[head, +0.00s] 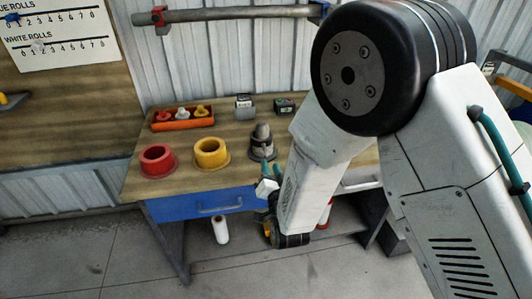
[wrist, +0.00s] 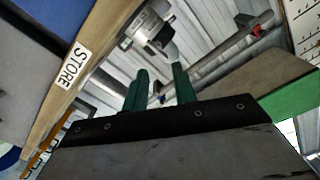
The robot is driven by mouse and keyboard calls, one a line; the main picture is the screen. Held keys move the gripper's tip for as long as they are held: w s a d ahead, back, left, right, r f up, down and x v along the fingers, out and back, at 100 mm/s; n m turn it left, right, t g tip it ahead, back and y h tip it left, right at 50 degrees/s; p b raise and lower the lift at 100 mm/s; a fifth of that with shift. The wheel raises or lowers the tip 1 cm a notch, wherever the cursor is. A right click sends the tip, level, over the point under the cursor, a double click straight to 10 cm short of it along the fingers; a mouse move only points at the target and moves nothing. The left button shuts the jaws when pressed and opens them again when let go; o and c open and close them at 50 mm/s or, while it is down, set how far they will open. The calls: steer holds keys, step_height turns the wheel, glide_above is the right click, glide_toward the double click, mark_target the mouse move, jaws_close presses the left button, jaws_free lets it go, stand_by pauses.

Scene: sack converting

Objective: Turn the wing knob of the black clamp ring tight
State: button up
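The black clamp ring (head: 262,155) appears as a dark base around a grey stepped part on the workbench, right of the yellow ring. In the wrist view a grey and black round piece (wrist: 150,28), apparently the same item, is beyond the fingertips. A small pale part (wrist: 171,50) sticks out from it; I cannot tell whether this is the wing knob. My gripper (wrist: 160,76) has two green fingers standing apart with nothing between them. In the head view my gripper (head: 271,170) is at the bench's front edge, just in front of the clamp ring, partly overlapping it.
A red ring (head: 157,160) and a yellow ring (head: 211,153) stand left on the bench (head: 140,187). An orange tray (head: 183,122) and two small boxes (head: 244,107) (head: 284,106) are behind. A blue drawer (head: 205,203) is below. A grey bar (head: 235,14) crosses the wall.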

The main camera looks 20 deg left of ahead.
mark_target(265, 151)
steer(key=w+a+n, duration=0.1)
steer(key=w+n, duration=0.1)
steer(key=w+a+n, duration=0.1)
steer(key=w+n, duration=0.1)
steer(key=w+a+n, duration=0.2)
steer(key=n, duration=0.1)
steer(key=shift+w, duration=0.35)
jaws_close()
